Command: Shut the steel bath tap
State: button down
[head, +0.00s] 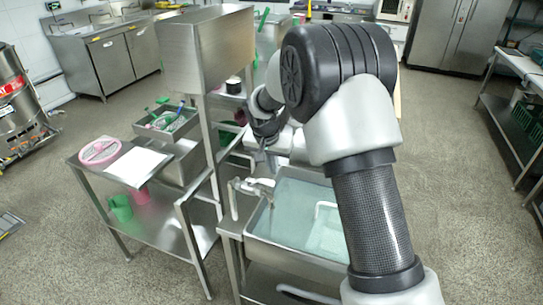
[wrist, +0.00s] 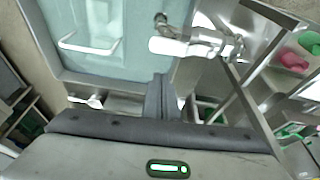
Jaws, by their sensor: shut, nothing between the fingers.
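The steel bath tap (head: 252,188) sits at the left rim of the bath (head: 256,243), which holds pale blue-green water. In the wrist view the tap (wrist: 197,46) is a shiny horizontal body with a short spout over the water. I cannot tell whether water runs from it. My gripper (head: 262,158) is above and behind the tap in the head view, partly hidden by my arm. In the wrist view its fingers (wrist: 160,82) are together and empty, apart from the tap and a little below it in the picture.
A white bent handle (wrist: 90,42) shows in the bath. To the left stands a steel table (head: 165,178) with a pink round item (head: 100,150), a white sheet (head: 140,162) and a green cup (head: 120,208) below. A steel upright post (head: 210,150) stands close to my gripper. Open floor lies right.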

aim_at(267, 181)
jog(key=shift+s+a+r, duration=0.15)
jog(key=shift+s+a, duration=0.2)
jog(key=shift+s, duration=0.45)
jog(key=shift+s+a+r, duration=0.15)
jog(key=shift+s+a, duration=0.15)
jog(key=shift+s, duration=0.5)
